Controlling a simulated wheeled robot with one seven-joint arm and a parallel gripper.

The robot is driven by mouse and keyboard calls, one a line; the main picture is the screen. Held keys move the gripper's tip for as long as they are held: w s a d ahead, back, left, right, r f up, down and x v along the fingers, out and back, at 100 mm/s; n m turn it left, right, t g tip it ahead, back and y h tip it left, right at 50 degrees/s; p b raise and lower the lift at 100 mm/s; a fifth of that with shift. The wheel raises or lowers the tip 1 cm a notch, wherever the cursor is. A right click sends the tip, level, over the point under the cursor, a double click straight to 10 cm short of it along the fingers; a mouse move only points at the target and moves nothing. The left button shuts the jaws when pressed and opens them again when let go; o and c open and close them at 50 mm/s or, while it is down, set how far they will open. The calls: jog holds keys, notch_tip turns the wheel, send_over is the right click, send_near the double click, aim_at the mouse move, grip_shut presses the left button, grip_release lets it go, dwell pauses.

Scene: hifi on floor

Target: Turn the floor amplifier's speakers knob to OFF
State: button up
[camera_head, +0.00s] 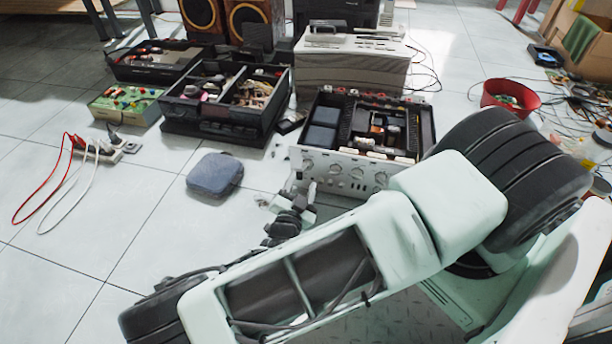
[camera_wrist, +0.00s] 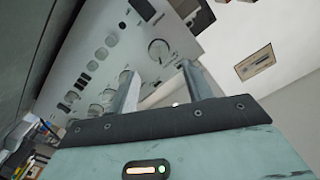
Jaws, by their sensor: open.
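The floor amplifier (camera_head: 355,178) has a silver front panel with several round knobs, and its top is open, showing its insides. The panel also fills the left and upper part of the wrist view (camera_wrist: 92,52). My gripper (camera_head: 306,190) is close in front of the panel's left end. In the wrist view, my gripper (camera_wrist: 157,68) is open, its two fingers pointing at the panel. A round knob (camera_wrist: 158,51) shows between and beyond the fingertips, with nothing held. The labels are too small to read, so I cannot tell which knob is speakers or its setting.
A dark blue pouch (camera_head: 215,174) lies on the tiled floor left of my gripper. An open black unit (camera_head: 225,130) and a beige case (camera_head: 352,63) stand behind. A red bowl (camera_head: 509,94) and loose cables are at the right.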

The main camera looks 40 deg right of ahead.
aim_at(307, 168)
jog(key=b+x, duration=0.1)
jog(key=x, duration=0.4)
jog(key=shift+w+d+b, duration=0.2)
jog(key=shift+d+b, duration=0.05)
jog(key=shift+b, duration=0.15)
